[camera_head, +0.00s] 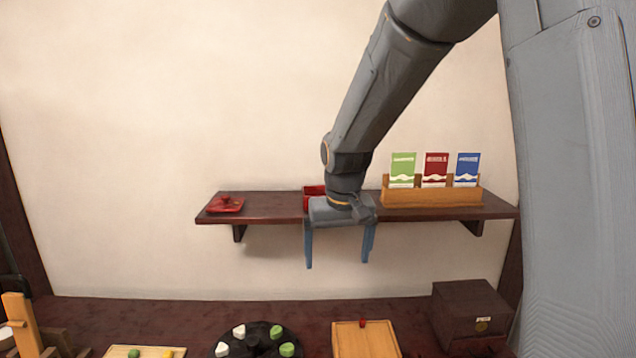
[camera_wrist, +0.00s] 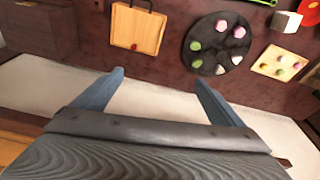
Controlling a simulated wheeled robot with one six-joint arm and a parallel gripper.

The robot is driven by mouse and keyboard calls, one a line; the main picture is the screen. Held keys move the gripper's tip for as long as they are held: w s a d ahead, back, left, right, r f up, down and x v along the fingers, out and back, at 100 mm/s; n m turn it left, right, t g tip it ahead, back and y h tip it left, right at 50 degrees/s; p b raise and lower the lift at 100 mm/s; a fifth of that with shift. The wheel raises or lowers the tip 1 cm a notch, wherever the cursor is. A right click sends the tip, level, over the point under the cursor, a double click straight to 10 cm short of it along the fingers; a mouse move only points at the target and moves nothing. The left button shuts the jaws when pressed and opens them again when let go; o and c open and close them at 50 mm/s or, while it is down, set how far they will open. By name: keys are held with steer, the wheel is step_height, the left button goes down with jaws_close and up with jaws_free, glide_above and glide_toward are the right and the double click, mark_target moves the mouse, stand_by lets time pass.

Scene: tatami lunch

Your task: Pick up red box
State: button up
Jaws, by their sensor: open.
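A red box (camera_head: 313,191) stands on the dark wall shelf (camera_head: 270,207), mostly hidden behind my wrist in the head view. A flat red lid-like piece with a knob (camera_head: 225,204) lies on the shelf's left end. My gripper (camera_head: 337,265) is open and empty. It hangs in front of the shelf, with its blue fingers pointing down past the shelf's edge. The fingers also show in the wrist view (camera_wrist: 160,78), apart, with nothing between them. The red box is not visible in the wrist view.
A wooden holder (camera_head: 430,198) with green, red and blue cards stands right of the box on the shelf. Below are a dark chest (camera_head: 470,315), a wooden board (camera_head: 365,342), a round black tray (camera_head: 287,334) and a small tray of coloured pieces (camera_wrist: 278,63).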

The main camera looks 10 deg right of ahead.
steer(key=t+p, duration=0.2)
steer(key=p, duration=0.2)
glide_toward(319, 191)
steer(key=s+a, duration=0.1)
steer(key=s, duration=0.2)
steer(key=f, duration=0.1)
steer(key=w+f, duration=0.1)
steer(key=shift+w+a+f+m, duration=0.1)
steer(key=shift+w+f+m, duration=0.15)
steer(key=shift+m, duration=0.15)
steer(key=shift+s+p+x, duration=0.2)
steer(key=shift+p+x, duration=0.75)
steer(key=shift+x, duration=0.4)
steer(key=shift+s+p+x, duration=0.15)
steer(key=shift+p+x, duration=0.75)
steer(key=shift+x, duration=0.45)
steer(key=shift+f, duration=0.15)
steer(key=shift+c, duration=0.4)
steer(key=c, duration=1.1)
